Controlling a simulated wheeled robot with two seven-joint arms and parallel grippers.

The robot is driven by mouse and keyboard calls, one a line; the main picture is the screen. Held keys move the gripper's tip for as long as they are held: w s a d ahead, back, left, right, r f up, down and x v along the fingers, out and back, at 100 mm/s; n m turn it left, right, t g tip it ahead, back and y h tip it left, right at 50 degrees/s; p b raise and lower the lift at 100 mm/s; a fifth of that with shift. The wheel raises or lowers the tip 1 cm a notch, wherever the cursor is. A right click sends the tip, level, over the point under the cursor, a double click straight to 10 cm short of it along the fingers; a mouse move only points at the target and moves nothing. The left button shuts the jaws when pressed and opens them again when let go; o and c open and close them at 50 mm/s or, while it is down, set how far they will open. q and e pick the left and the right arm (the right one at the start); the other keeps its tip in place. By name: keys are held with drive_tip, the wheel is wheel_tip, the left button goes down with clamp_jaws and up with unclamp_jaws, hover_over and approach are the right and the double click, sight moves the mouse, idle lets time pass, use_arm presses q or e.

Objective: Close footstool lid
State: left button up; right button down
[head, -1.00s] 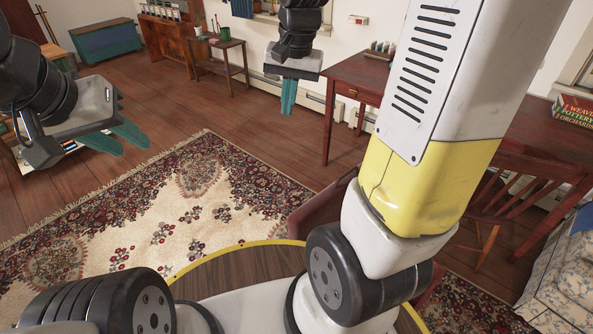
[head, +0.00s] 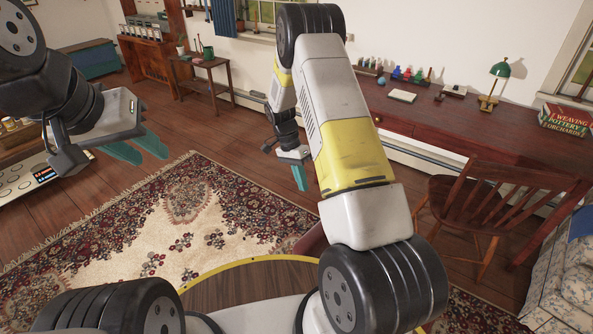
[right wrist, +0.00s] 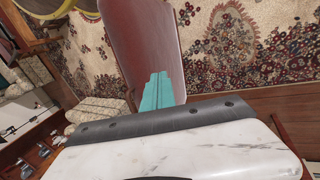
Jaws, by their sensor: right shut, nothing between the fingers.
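A reddish-brown panel (right wrist: 140,45), which looks like the footstool lid, shows at the top middle of the right wrist view. Its angle is hard to tell. In the head view only a small reddish-brown part (head: 312,242) shows, mostly hidden by my right arm. My right gripper (head: 299,178) points down over the rug side of the room, shut and empty. In the right wrist view its teal fingers (right wrist: 157,92) are together and overlap the panel; contact cannot be told. My left gripper (head: 140,150) hangs at the left with its teal fingers apart, empty, away from the panel.
A patterned rug (head: 160,220) covers the floor ahead. A long desk (head: 450,125) with small items stands at the right, with a wooden chair (head: 480,205) before it. A floral seat (head: 565,275) is at the lower right. A small side table (head: 205,75) stands far back.

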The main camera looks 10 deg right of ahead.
drive_tip(key=s+d+f, duration=0.4)
drive_tip(key=s+f, duration=0.2)
drive_tip(key=f, duration=0.1)
drive_tip(key=shift+f, duration=0.1)
idle(0.4)
